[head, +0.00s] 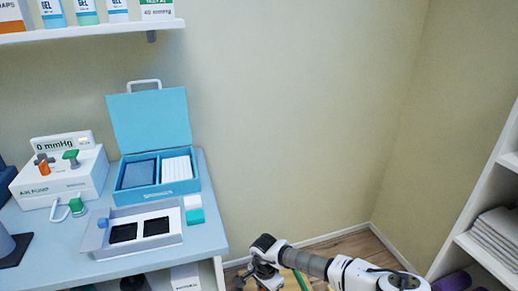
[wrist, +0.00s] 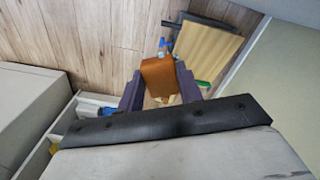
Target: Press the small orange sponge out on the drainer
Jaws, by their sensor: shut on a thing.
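My gripper (wrist: 159,88) shows in the wrist view with its two dark fingers on either side of an orange-brown block, the small orange sponge (wrist: 158,71). The fingers are shut on it. In the head view my arm's end is low at the bottom edge, past the table's right side, and the sponge cannot be made out there. I cannot clearly identify the drainer. A flat tan panel (wrist: 207,50) lies beyond the sponge, to its right, in the wrist view. I cannot tell whether the sponge touches anything below.
A blue table (head: 215,236) at left bears a white pump (head: 62,178), an open blue case (head: 150,120) and a grey tray (head: 92,240). A white shelf with folded towels (head: 497,235) stands at right. Wood floor (wrist: 95,35) shows beyond my gripper. A small blue item (wrist: 166,45) is behind the sponge.

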